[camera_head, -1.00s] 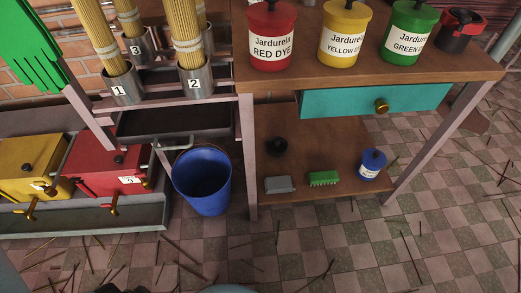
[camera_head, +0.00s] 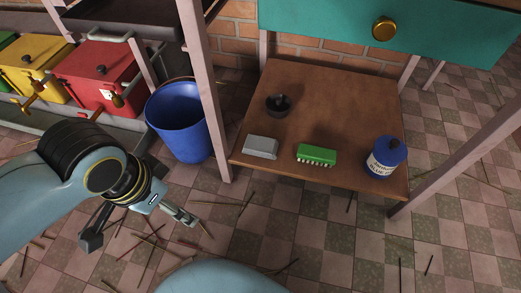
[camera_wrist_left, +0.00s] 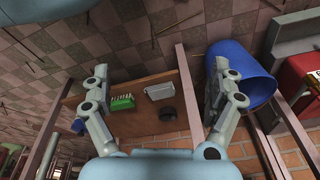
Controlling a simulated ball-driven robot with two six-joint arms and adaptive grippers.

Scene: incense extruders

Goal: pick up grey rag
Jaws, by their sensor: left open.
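The grey rag (camera_head: 261,147) looks like a small folded grey block. It lies on the brown lower shelf (camera_head: 335,88), near its front left edge, left of the green brush. My left gripper (camera_head: 140,229) is open and empty above the floor, in front and to the left of the shelf. In the left wrist view the rag (camera_wrist_left: 160,91) shows between the spread fingers of the gripper (camera_wrist_left: 160,72), some way beyond them. My right gripper is not in view.
On the shelf are a green brush (camera_head: 316,155), a blue jar (camera_head: 386,157) and a dark bowl (camera_head: 278,104). A blue bucket (camera_head: 182,125) stands left of the shelf, beside a table leg (camera_head: 207,90). A teal drawer (camera_head: 440,30) hangs above. Thin sticks litter the floor.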

